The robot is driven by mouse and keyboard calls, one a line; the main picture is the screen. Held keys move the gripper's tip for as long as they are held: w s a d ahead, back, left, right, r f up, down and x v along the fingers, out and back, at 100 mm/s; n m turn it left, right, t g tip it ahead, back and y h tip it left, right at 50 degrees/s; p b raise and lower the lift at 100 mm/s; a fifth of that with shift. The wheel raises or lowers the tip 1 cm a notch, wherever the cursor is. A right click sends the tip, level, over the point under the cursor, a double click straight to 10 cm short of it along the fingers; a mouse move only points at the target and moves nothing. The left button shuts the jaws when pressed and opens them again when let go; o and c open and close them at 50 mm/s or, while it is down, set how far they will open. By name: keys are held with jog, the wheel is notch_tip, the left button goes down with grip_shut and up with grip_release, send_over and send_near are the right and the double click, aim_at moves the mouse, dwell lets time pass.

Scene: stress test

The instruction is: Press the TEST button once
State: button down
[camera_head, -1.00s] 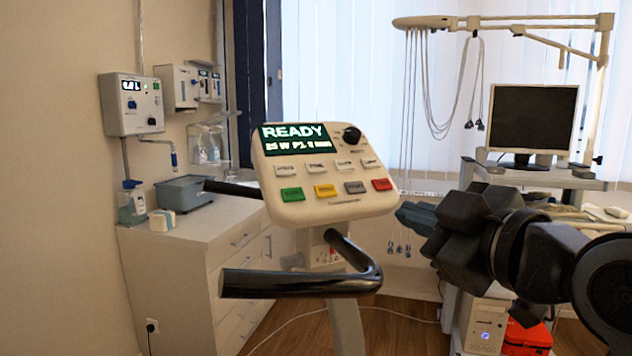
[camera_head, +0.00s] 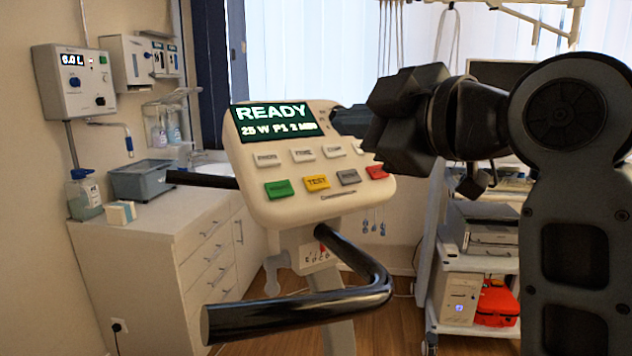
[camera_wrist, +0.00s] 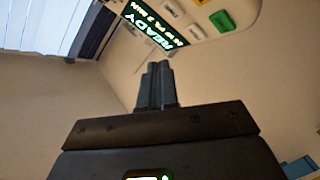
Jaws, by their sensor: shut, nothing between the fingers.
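The tilted cream console (camera_head: 270,205) stands at the centre in the head view. Its yellow TEST button (camera_head: 317,183) is in the bottom row, between a green button (camera_head: 278,188) and a grey one (camera_head: 348,177). The display (camera_head: 276,122) reads READY in large letters. My gripper (camera_head: 338,120) is shut and empty, with its tips by the console's upper right edge, up and right of the TEST button. In the wrist view, the shut fingers (camera_wrist: 156,72) point towards the console, where the display (camera_wrist: 155,22) and green button (camera_wrist: 222,21) show.
A black handlebar (camera_head: 300,310) curves in front of and below the console, and another grip (camera_head: 200,180) sticks out left. My arm covers the right side. A cabinet (camera_head: 150,260) stands at left, and a trolley with a red case (camera_head: 495,305) at right.

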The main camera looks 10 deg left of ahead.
jog(key=shift+w+a+f+b, duration=0.55)
jog(key=shift+w+f+b, duration=0.2)
jog(key=shift+f, duration=0.35)
jog(key=shift+w+a+f+b, duration=0.55)
jog(key=shift+f+b, duration=0.35)
jog(key=shift+f, duration=0.25)
jog(key=shift+w+a+f+b, duration=0.5)
jog(key=shift+w+f+b, duration=0.3)
jog(key=shift+f, duration=0.3)
jog(key=shift+f, duration=0.1)
jog(key=shift+w+a+f, duration=0.15)
jog(key=shift+f, duration=0.1)
jog(key=shift+w+a+f+b, duration=0.1)
jog(key=shift+w+f+b, duration=0.05)
jog(key=shift+f+b, duration=0.15)
dwell(0.4)
jog(key=shift+r, duration=0.1)
jog(key=shift+s+d+r+p, duration=0.3)
jog(key=shift+s+r+p, duration=0.1)
jog(key=shift+r, duration=0.15)
jog(key=shift+s+d+r+p, duration=0.3)
jog(key=shift+s+r+p, duration=0.15)
jog(key=shift+r, duration=0.2)
jog(key=shift+s+d+r+p, duration=0.35)
jog(key=shift+r+p, duration=0.2)
jog(key=shift+r, duration=0.1)
jog(key=shift+s+d+r+p, duration=0.25)
jog(key=shift+s+r+p, duration=0.2)
jog(key=shift+r, duration=0.2)
